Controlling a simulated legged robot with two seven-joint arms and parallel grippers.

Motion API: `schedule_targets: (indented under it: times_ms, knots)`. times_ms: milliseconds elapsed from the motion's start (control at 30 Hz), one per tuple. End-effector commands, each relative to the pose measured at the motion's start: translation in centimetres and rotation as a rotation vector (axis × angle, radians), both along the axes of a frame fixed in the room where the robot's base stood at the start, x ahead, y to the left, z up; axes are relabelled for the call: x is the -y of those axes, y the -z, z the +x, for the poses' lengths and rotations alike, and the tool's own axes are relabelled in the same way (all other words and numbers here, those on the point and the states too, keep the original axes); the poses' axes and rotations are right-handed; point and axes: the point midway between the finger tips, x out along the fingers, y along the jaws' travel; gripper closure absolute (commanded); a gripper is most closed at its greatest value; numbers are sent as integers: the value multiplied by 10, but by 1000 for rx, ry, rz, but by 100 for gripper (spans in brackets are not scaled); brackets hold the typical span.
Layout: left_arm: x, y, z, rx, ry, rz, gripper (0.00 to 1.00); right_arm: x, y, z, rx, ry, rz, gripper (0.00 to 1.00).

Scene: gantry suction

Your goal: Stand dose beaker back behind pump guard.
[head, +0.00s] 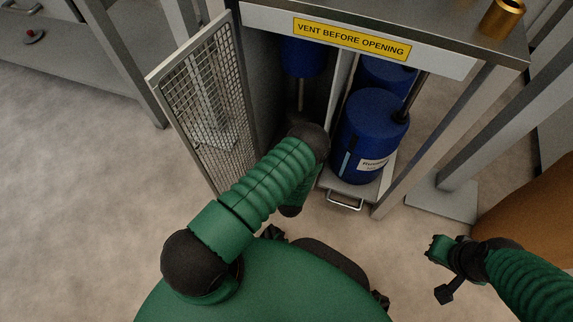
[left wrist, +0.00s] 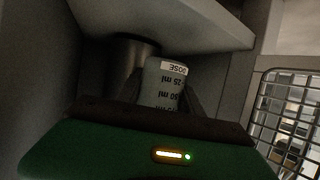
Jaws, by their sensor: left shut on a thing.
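The dose beaker (left wrist: 166,84) is a pale grey cup with a DOSE label and volume marks, upside down in the left wrist view. My left gripper (left wrist: 158,104) is shut on it, its dark fingers at the beaker's sides. In the head view my left arm reaches to the cabinet's left bay, and its gripper and the beaker are hidden. The pump guard, a mesh door (head: 207,112), stands swung open at the left; it also shows in the left wrist view (left wrist: 287,118). My right gripper (head: 446,272) is at lower right, away from the cabinet; its finger gap is unclear.
A dark metal cylinder (left wrist: 128,62) is close beside the beaker, under a pale panel (left wrist: 185,22). Blue drums (head: 371,135) fill the cabinet's right bay, beyond a divider. A brass cup (head: 503,18) stands on top. The floor left of the guard is clear.

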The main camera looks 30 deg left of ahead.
Motion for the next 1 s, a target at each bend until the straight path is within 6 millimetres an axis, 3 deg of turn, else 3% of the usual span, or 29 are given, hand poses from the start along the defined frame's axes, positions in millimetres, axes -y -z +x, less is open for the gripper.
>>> schedule_targets:
  times_ms: [200, 567, 600, 733, 1000]
  knots:
    - [0, 42, 0, -1, 0, 1, 100, 0, 32, 0, 0, 0, 0, 100]
    - [0, 44, 0, 0, 0, 0, 100, 0, 31, 0, 0, 0, 0, 100]
    - [0, 43, 0, 0, 0, 0, 52, 0, 30, 0, 0, 0, 0, 100]
    - [0, 43, 0, 0, 0, 0, 35, 0, 30, 0, 0, 0, 0, 100]
    - [0, 42, 0, 0, 0, 0, 35, 0, 30, 0, 0, 0, 0, 100]
